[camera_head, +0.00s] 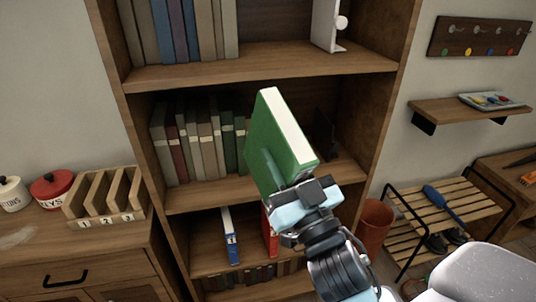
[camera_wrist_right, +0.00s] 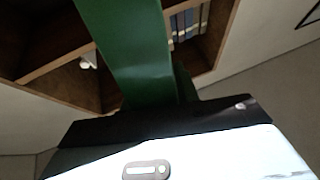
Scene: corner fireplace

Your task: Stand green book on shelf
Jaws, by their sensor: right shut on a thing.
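The green book (camera_head: 275,140) is held up in front of the bookshelf's middle level, tilted, with its white page edge facing up and right. It also fills the middle of the right wrist view (camera_wrist_right: 130,45). My right gripper (camera_head: 298,192) is shut on the book's lower end. The middle shelf (camera_head: 190,197) carries a row of upright books (camera_head: 195,140) on its left, ending with green ones beside the held book. A dark bookend (camera_head: 325,135) stands at the right of this shelf. The held book hides part of the space between them. My left gripper is not in view.
The upper shelf (camera_head: 260,64) holds books and a white bookend (camera_head: 328,25). A lower shelf has a blue book (camera_head: 230,237) and a partly hidden red one. Left is a cabinet with a wooden sorter (camera_head: 107,195); right are a red bin (camera_head: 374,225) and slatted rack (camera_head: 450,205).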

